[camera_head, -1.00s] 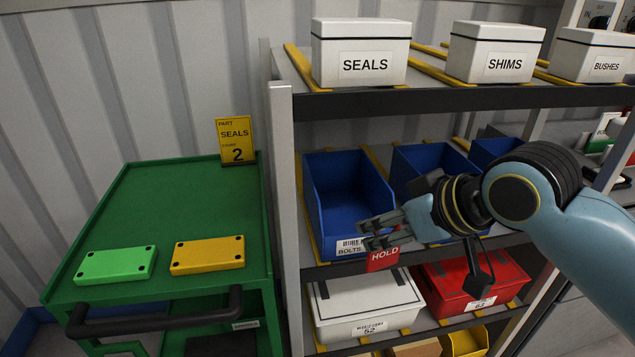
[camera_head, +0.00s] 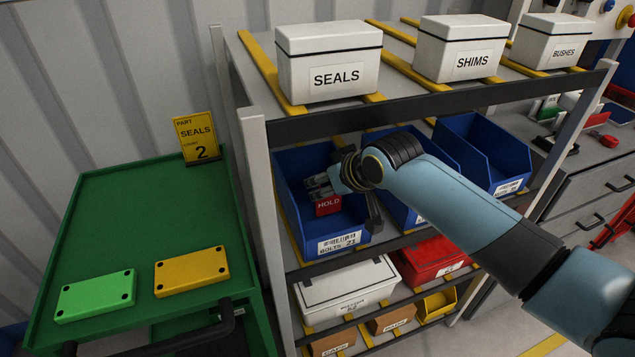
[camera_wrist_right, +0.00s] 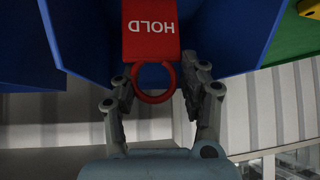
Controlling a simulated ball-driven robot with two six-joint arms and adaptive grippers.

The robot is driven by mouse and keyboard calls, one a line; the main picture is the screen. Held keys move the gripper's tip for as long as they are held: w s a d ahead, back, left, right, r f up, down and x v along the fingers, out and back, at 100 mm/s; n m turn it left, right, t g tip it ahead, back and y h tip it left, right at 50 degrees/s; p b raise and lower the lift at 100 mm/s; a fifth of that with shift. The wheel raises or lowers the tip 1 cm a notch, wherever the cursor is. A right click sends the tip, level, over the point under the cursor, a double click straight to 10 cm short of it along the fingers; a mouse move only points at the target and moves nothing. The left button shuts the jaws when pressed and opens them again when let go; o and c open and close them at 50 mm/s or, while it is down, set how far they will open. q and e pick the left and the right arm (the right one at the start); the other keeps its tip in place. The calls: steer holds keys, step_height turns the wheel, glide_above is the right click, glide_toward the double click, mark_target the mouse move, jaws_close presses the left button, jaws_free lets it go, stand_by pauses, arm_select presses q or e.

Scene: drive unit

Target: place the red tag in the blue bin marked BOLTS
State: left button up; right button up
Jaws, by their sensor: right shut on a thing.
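The red tag (camera_head: 328,205), marked HOLD, hangs from my right gripper (camera_head: 317,186), which is shut on it. In the right wrist view, the tag (camera_wrist_right: 151,32) has a red ring, with the fingers (camera_wrist_right: 155,78) on either side of the ring. The blue bin marked BOLTS (camera_head: 338,243) stands on the middle shelf at the left. The tag shows within the bin's open top, with blue walls (camera_wrist_right: 85,35) around it in the wrist view. Whether it touches the bin floor cannot be told. My right forearm covers part of the bin's right side. My left gripper is not in view.
More blue bins (camera_head: 482,150) stand to the right on that shelf. The upper shelf (camera_head: 400,110) holds white boxes marked SEALS, SHIMS and BUSHES. Below are a white box (camera_head: 345,290) and a red box (camera_head: 432,258). A green cart (camera_head: 130,215) stands at the left.

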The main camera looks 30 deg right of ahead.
steer(key=x, duration=0.3)
steer(key=shift+w, duration=0.45)
steer(key=shift+w+f, duration=0.15)
steer(key=shift+w, duration=0.05)
steer(key=shift+s, duration=0.15)
steer(key=shift+f, duration=0.1)
steer(key=o, duration=1)
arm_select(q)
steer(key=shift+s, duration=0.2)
arm_select(e)
steer(key=shift+o, duration=0.2)
steer(key=shift+r, duration=0.2)
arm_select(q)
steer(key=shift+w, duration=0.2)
arm_select(e)
steer(key=v, duration=0.7)
